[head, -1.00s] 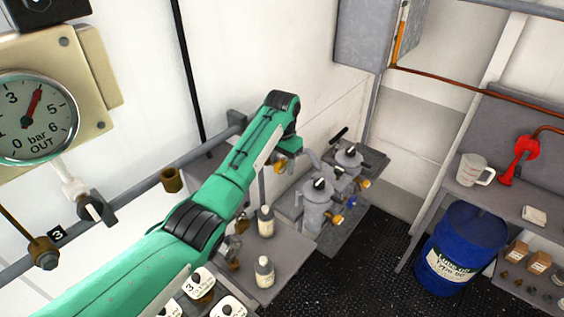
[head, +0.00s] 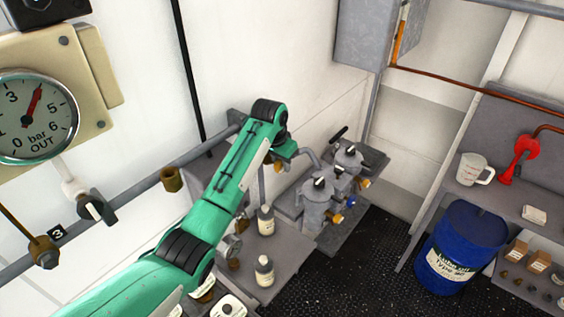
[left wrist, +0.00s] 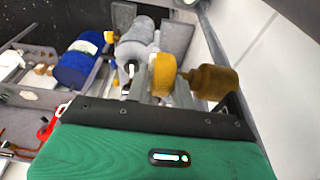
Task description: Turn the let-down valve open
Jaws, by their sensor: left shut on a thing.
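My left gripper (left wrist: 160,84) is shut on a yellow, brass-coloured round knob (left wrist: 163,72) in the left wrist view. I take this knob for the let-down valve's handle, but no label on it can be read. A brown fitting (left wrist: 214,82) sits just right of it. In the head view my left green arm reaches across the middle, and its gripper (head: 281,160) is small and partly hidden beside the pipework. The jaw contact cannot be seen there. The round gauge marked bar OUT (head: 38,118) has a red needle between 3 and 5. My right gripper is not in view.
Grey filter housings (head: 318,205) with black knobs and yellow fittings stand close right of the gripper. Two bottles (head: 265,270) stand on a shelf below. A blue drum (head: 458,250), a white jug (head: 475,168) and a red fitting (head: 522,155) are at right. The dark deck between is clear.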

